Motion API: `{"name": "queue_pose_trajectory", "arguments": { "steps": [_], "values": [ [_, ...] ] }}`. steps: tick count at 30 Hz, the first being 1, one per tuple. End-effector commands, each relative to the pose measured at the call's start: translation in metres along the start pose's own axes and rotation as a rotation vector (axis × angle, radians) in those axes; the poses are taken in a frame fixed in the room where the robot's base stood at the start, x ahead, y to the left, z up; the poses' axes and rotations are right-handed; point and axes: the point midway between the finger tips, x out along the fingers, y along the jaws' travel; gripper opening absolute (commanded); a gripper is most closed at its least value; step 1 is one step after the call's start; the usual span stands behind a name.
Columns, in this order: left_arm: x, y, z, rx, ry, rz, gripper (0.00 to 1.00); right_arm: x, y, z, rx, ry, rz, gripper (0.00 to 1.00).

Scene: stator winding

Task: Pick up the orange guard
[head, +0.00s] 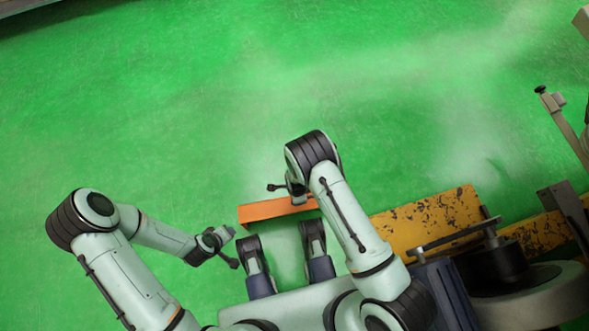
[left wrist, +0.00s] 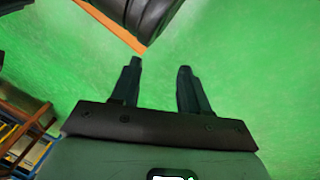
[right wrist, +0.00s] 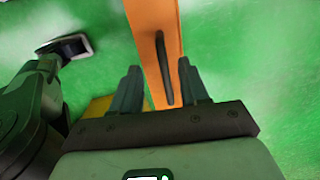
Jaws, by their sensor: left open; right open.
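The orange guard (head: 262,211) is a long, narrow piece low on the green floor, partly hidden by my right arm in the head view. The right wrist view shows its flat orange face (right wrist: 150,18) with a dark bar-like handle (right wrist: 161,50). My right gripper (right wrist: 160,64) is open, its fingers either side of the handle in the picture; whether they are level with it is unclear. My left gripper (left wrist: 160,64) is open and empty, left of the guard in the head view (head: 236,248). An orange strip of the guard (left wrist: 108,22) shows beyond it, partly covered by a dark rounded part.
A worn yellow beam (head: 425,215) lies right of the guard. Dark machinery with a round grey base (head: 540,290) stands at the lower right. A rack (left wrist: 22,140) shows at the left wrist view's left edge. The green floor behind the guard is clear.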

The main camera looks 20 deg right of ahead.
Motion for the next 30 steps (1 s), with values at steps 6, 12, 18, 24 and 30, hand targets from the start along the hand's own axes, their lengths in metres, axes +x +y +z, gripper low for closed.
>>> {"name": "queue_pose_trajectory", "arguments": {
  "steps": [6, 12, 18, 24, 30],
  "values": [
    [0.006, -0.008, 0.01, -0.007, -0.03, -0.014, 0.45, 0.015, 0.0, 0.0, -0.002, -0.001, 0.0, 0.44],
    [0.017, -0.019, 0.025, -0.019, -0.076, -0.034, 0.45, 0.034, -0.001, 0.003, -0.003, -0.001, 0.001, 0.44],
    [0.029, -0.037, 0.047, -0.038, -0.148, -0.066, 0.45, 0.063, -0.002, 0.004, -0.001, -0.001, 0.001, 0.44],
    [0.029, -0.038, 0.05, -0.041, -0.157, -0.07, 0.45, 0.064, -0.002, 0.004, -0.001, -0.001, -0.001, 0.44],
    [0.029, -0.038, 0.05, -0.04, -0.156, -0.07, 0.45, 0.064, -0.002, 0.004, -0.002, -0.001, -0.001, 0.0]
  ]
}}
